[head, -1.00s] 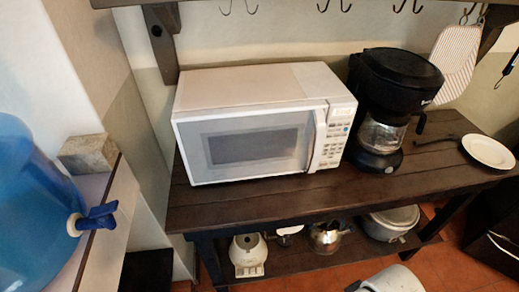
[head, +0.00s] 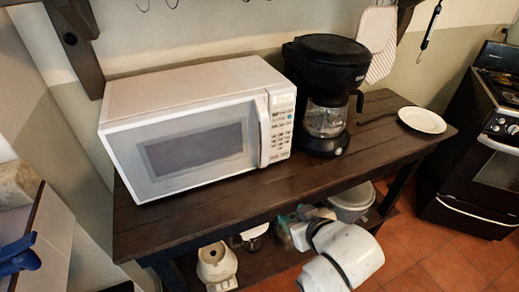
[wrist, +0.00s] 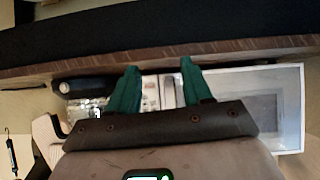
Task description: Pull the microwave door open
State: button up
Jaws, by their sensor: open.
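The white microwave (head: 185,85) stands on the dark wooden table in the head view. Its door (head: 190,150) has a dark window and looks shut. The upright door handle (head: 263,132) is on the door's right side, beside the keypad (head: 281,125). My gripper (wrist: 158,68) is open and empty in the wrist view, with green fingers. That view looks upside down. The keypad (wrist: 151,92) shows between the fingers, and the microwave door (wrist: 255,95) is to their right. The handle is not clear there. The fingers appear short of the microwave, not touching it.
The table (head: 225,218) has its front edge below the microwave. A black coffee maker (head: 328,75) stands close to its right. A white plate (head: 422,120) lies farther right. Items sit on the lower shelf, and a stove (head: 485,150) stands at the right.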

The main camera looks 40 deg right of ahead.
aim_at(266, 139)
jog(key=shift+o, duration=0.5)
jog(key=w+r+t+h+b, duration=0.1)
jog(key=w+r+t, duration=0.1)
jog(key=r, duration=0.4)
jog(key=w+d+r+t+h+b, duration=0.1)
jog(key=w+r+t, duration=0.2)
jog(key=r+t, duration=0.2)
jog(key=shift+w+r+m+b, duration=0.2)
jog(key=shift+r+m+b, duration=0.15)
jog(key=shift+r, duration=0.1)
jog(key=p+x, duration=0.1)
jog(key=x, duration=0.9)
jog(key=shift+w+d+r, duration=0.1)
jog(key=shift+w+r, duration=0.05)
jog(key=shift+w, duration=0.25)
grip_shut()
